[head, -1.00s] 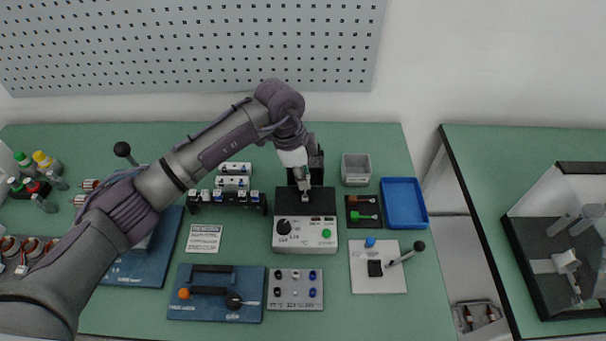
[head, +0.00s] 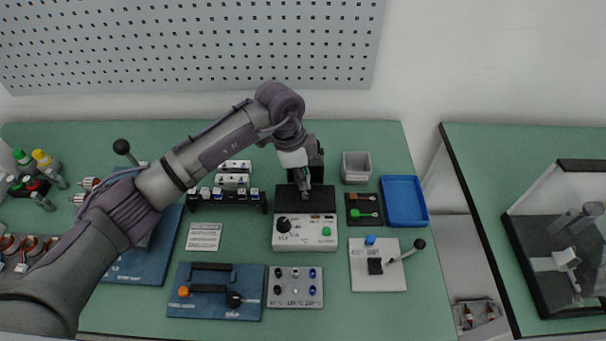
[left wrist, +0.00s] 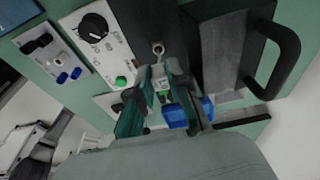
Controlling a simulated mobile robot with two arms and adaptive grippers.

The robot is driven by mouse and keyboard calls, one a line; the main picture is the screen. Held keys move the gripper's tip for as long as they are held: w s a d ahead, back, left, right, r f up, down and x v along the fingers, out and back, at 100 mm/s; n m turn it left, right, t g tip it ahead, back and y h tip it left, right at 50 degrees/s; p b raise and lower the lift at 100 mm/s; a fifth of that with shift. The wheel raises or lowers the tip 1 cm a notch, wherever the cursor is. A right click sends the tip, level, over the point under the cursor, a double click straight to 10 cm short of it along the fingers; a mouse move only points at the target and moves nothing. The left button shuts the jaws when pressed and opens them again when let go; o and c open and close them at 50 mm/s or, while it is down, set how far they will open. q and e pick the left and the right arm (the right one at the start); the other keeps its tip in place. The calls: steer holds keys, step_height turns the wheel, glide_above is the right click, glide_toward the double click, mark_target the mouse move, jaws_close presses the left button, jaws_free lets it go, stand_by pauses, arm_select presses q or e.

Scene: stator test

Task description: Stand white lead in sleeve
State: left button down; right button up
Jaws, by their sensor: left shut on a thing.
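My left gripper (head: 304,187) is over the back of the grey and black tester (head: 304,242), pointing down. In the left wrist view its fingers (left wrist: 161,84) are closed on a small pale piece (left wrist: 160,74), which I take to be the white lead; the fingers hide most of it. A small metal ring (left wrist: 158,48) shows just beyond the fingertips, against the black part of the tester. I cannot tell whether the ring belongs to the held piece. I cannot pick out the sleeve with certainty. My right gripper is not in view.
A black rack (head: 226,205) with white and blue pieces stands left of the tester. A grey bin (head: 356,168), a blue tray (head: 404,203) and a lever fixture (head: 389,279) are to the right. A socket plate (head: 295,300) lies in front.

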arm_select(q)
steer(key=shift+f, duration=0.15)
steer(key=shift+f+b, duration=0.3)
steer(key=shift+f, duration=0.25)
steer(key=shift+f, duration=0.15)
stand_by(0.3)
steer(key=shift+f+b, duration=0.3)
steer(key=shift+f, duration=0.15)
steer(key=c, duration=1)
jaws_free()
steer(key=shift+r, duration=0.1)
steer(key=v, duration=1.2)
